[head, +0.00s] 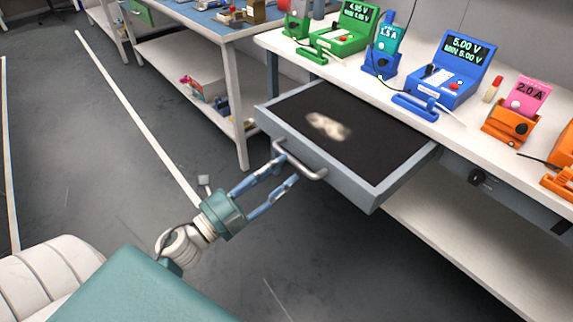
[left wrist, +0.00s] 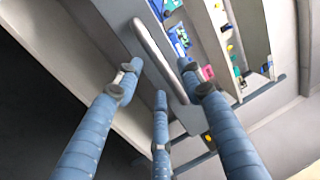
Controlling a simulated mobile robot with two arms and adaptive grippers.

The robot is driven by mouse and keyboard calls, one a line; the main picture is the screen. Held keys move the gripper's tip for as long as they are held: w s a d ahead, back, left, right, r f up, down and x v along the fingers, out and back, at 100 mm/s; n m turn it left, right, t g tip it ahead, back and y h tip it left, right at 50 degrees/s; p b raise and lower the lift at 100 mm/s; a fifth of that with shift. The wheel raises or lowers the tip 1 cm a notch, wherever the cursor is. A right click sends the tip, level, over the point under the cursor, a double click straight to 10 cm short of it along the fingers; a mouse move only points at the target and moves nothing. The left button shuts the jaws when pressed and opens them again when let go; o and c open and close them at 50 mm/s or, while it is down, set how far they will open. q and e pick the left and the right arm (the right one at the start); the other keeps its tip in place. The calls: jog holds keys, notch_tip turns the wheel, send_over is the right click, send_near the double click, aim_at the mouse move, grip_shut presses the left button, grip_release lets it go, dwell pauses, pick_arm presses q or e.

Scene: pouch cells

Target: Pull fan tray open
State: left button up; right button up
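The fan tray (head: 372,196) is a grey drawer under the white bench, standing well out from it, with a dark inner floor. A pale, blurred patch (head: 328,126) shows on that floor. Its silver bar handle (head: 312,174) is on the front; the handle also shows in the left wrist view (left wrist: 158,52). My left gripper (head: 287,168) has its blue fingers at the handle's left part. In the left wrist view the fingers (left wrist: 160,80) are spread, with the bar running between their tips; firm contact is not clear. My right gripper is not in view.
The white bench (head: 407,101) carries green, blue and orange instruments with displays. A second, blue-topped table (head: 205,22) with a lower shelf stands to the left of the tray. The grey floor (head: 110,150) in front of the tray is clear.

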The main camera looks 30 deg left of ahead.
pick_arm(q)
jog(key=v, duration=0.9)
